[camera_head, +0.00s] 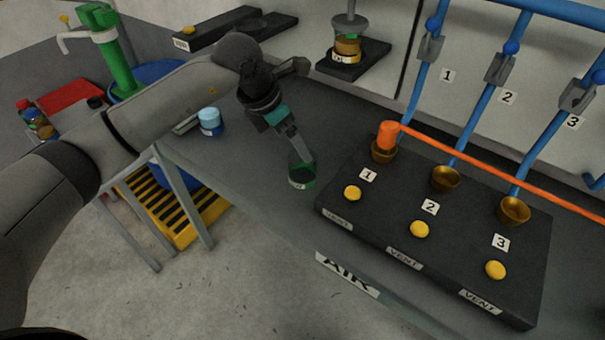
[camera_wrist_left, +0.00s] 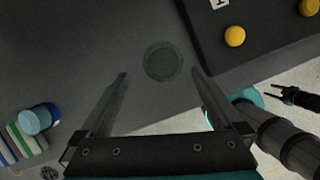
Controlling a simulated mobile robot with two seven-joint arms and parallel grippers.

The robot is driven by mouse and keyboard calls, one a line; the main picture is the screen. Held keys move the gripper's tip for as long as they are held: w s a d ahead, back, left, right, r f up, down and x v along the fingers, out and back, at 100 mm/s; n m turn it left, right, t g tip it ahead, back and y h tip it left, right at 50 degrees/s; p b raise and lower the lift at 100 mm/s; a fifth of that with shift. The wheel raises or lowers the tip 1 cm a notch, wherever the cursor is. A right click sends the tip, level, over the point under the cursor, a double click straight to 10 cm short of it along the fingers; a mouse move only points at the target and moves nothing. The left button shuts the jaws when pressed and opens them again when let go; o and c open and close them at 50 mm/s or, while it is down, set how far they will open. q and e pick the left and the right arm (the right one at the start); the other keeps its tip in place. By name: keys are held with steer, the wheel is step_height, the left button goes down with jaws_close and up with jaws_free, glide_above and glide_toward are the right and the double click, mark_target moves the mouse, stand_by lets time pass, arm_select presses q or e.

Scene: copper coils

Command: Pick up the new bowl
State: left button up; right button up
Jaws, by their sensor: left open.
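The bowl, a dark green see-through cup (camera_head: 302,174) with a small label, stands on the grey bench left of the black vent block. In the left wrist view the bowl (camera_wrist_left: 163,61) shows as a round dark green disc. My left gripper (camera_head: 297,150) is open and slants down to the bowl's top from the upper left. In the left wrist view its fingers (camera_wrist_left: 158,76) are spread, with the bowl between and just beyond the tips. Contact cannot be judged. A dark pronged shape (camera_wrist_left: 288,95) at the right may be my right gripper; its jaws are unclear.
The black vent block (camera_head: 345,205) with brass cups and yellow buttons stands close right of the bowl. A blue-and-white jar (camera_head: 210,121) stands left on the bench. A unit with an amber bowl (camera_head: 347,46) sits at the back. The bench's front edge is near the bowl.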

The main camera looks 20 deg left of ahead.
mark_target(303, 168)
arm_select(q)
steer(key=x, duration=0.4)
steer(key=shift+d+f+b, duration=0.2)
steer(key=shift+f+b, duration=0.15)
steer(key=shift+f, duration=0.05)
steer(key=shift+r, duration=0.1)
jaws_close()
stand_by(0.4)
